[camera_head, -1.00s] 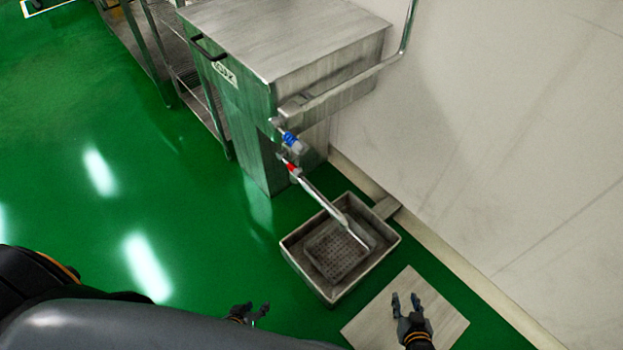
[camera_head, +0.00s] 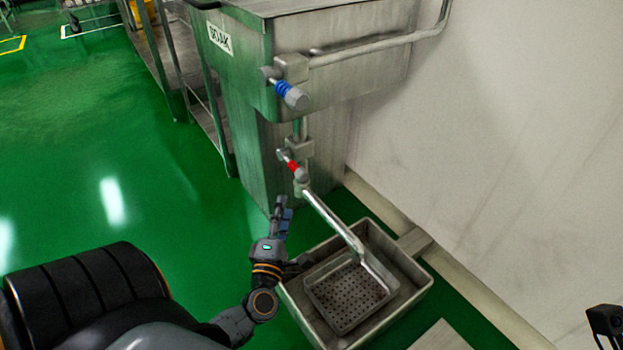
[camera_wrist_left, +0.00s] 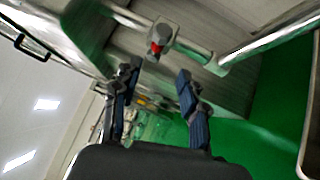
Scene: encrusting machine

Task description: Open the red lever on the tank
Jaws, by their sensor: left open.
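The steel tank (camera_head: 365,85) stands against the wall, with a label reading SOAK on its front. The red lever (camera_head: 292,167) sits on the lower valve, above the drain pipe (camera_head: 335,222). A blue lever (camera_head: 284,89) sits higher on the tank. My left gripper (camera_head: 282,210) is open and empty, below and slightly left of the red lever, apart from it. In the left wrist view, the red lever (camera_wrist_left: 155,48) shows beyond and between the open fingers (camera_wrist_left: 157,85). At the right edge of the head view, a dark part of my right arm shows; its fingers cannot be made out.
A metal basin (camera_head: 425,285) with a perforated tray (camera_head: 345,297) stands on the floor under the drain pipe. The wall (camera_head: 520,150) closes off the right side. A steel rack (camera_head: 180,75) stands behind the tank. Green floor (camera_head: 70,180) is free at left.

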